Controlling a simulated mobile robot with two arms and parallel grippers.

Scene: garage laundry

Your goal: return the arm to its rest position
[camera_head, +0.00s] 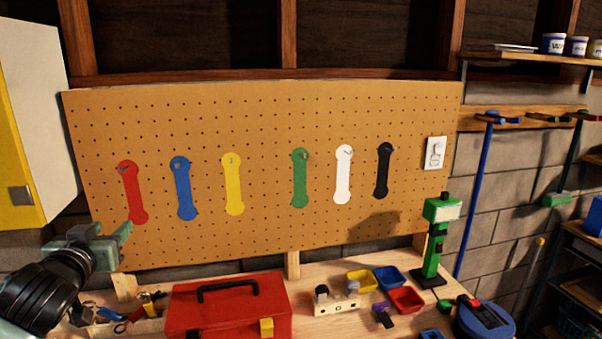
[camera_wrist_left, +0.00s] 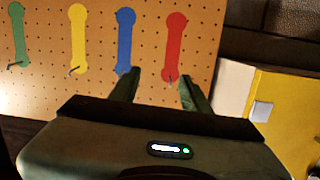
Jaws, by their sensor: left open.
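My left arm comes in from the left, and its left gripper (camera_head: 122,243) is in front of the lower left part of the pegboard (camera_head: 268,130). The gripper is open with nothing between its fingers. In the left wrist view the two fingers (camera_wrist_left: 160,78) stand apart, with bare pegboard between them. The red tool outline (camera_head: 131,190) is just above the gripper in the head view, and the blue one (camera_head: 183,188) is to its right. My right gripper is not in view.
The workbench below holds a red toolbox (camera_head: 228,308), a box of hand tools (camera_head: 140,318), small coloured bins (camera_head: 388,278) and a green stand (camera_head: 434,240). A yellow and white cabinet (camera_head: 30,120) hangs at the left, close above the arm.

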